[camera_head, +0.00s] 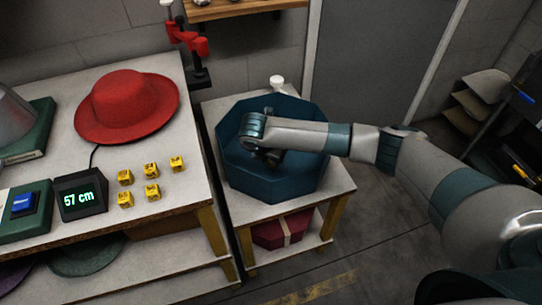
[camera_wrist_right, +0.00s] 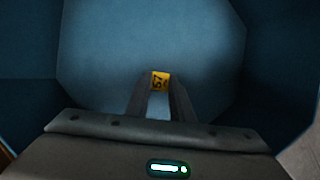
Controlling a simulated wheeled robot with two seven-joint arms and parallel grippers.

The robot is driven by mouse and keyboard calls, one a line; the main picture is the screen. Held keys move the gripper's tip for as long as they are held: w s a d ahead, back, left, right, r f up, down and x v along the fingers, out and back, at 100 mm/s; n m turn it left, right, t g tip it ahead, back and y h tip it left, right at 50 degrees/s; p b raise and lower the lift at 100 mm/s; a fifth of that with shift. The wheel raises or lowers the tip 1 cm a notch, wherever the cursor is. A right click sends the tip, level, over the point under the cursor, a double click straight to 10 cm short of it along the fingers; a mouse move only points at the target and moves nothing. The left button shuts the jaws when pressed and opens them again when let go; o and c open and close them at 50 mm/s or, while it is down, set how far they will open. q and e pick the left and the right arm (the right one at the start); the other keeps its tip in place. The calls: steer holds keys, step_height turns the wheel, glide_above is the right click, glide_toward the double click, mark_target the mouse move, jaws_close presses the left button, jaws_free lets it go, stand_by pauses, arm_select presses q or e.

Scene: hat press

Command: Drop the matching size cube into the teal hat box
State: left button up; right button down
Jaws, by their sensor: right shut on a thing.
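The teal hat box (camera_head: 240,178) is an open eight-sided box on a small side table. My right gripper (camera_head: 270,157) reaches into its opening from the right. In the right wrist view the gripper (camera_wrist_right: 160,88) points down into the box and is shut on a yellow cube (camera_wrist_right: 160,80) marked 57. The box's blue-teal floor (camera_wrist_right: 100,65) shows around the cube. In the head view my arm hides the held cube. A display (camera_head: 80,196) on the left table reads 57 cm. My left gripper is not in view.
Several yellow cubes (camera_head: 152,192) lie on the left table beside the display. A red hat (camera_head: 128,105) sits behind them. A dark red box (camera_head: 282,232) is on the side table's lower shelf. A gap separates the two tables.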

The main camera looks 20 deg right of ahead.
steer(key=shift+f, duration=0.5)
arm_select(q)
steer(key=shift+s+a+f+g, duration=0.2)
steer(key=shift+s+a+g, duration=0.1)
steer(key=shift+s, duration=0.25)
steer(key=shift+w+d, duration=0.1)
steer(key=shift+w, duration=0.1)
arm_select(e)
steer(key=shift+f, duration=0.15)
steer(key=shift+f, duration=0.15)
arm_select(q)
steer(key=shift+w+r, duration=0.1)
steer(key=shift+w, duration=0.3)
arm_select(e)
steer(key=shift+f, duration=0.15)
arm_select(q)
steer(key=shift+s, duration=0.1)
